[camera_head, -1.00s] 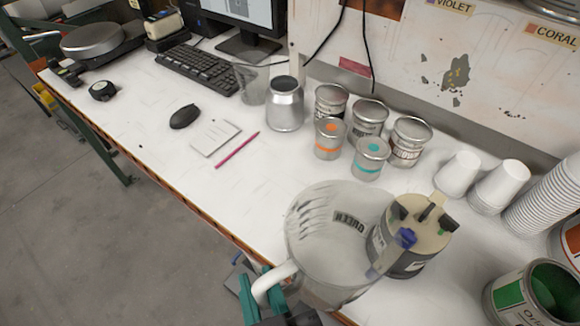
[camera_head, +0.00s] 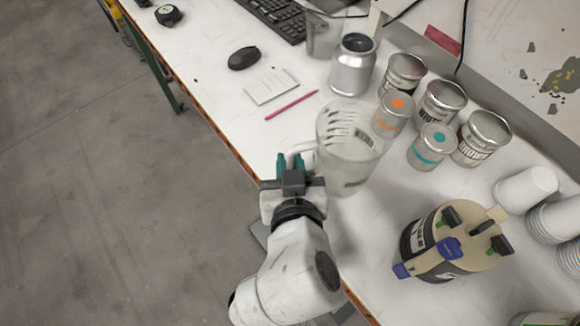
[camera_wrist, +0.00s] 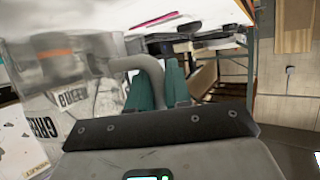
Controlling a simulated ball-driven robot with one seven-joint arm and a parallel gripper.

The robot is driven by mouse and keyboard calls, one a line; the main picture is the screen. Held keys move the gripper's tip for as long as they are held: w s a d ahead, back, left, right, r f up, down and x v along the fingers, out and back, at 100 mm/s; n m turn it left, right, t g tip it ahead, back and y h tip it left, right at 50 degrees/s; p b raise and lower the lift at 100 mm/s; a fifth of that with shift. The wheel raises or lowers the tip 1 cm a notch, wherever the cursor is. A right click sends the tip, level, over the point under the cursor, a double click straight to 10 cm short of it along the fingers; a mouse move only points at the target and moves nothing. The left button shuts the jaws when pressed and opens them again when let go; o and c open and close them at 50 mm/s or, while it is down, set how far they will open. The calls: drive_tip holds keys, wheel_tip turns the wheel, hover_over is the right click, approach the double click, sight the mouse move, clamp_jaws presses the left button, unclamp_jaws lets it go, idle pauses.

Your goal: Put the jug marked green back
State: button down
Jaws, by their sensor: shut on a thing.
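The clear jug (camera_head: 345,160) stands out in front of the small cans in the head view, left of the lidded dispenser pot. In the wrist view the jug (camera_wrist: 45,110) fills the left side and bears GREEN lettering. My gripper (camera_head: 290,163), with teal fingers, is at the jug's left side in the head view. In the wrist view the fingers are at the curved handle (camera_wrist: 140,68), and my gripper is shut on it. The jug looks roughly upright in the head view. I cannot tell whether its base touches the table.
Close beyond the jug are an orange-marked can (camera_head: 392,114), a teal-marked can (camera_head: 432,147) and larger cans (camera_head: 484,139). The pot (camera_head: 440,240) stands to the right, near white cups (camera_head: 525,187). A pink pencil (camera_head: 291,104) and notepad (camera_head: 272,87) lie left.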

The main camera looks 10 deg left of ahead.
drive_tip(key=shift+w+a+f, duration=0.15)
drive_tip(key=shift+w+f, duration=0.25)
drive_tip(key=shift+f, duration=0.1)
drive_tip(key=shift+w+f, duration=0.15)
drive_tip(key=shift+f, duration=1.6)
drive_tip(key=shift+f, duration=0.15)
drive_tip(key=c, duration=1.1)
unclamp_jaws()
drive_tip(key=shift+o, duration=0.2)
drive_tip(key=shift+r+p, duration=0.25)
drive_tip(key=shift+p, duration=0.05)
drive_tip(key=b+v, duration=0.1)
drive_tip(key=v, duration=1.1)
drive_tip(key=shift+b, duration=0.4)
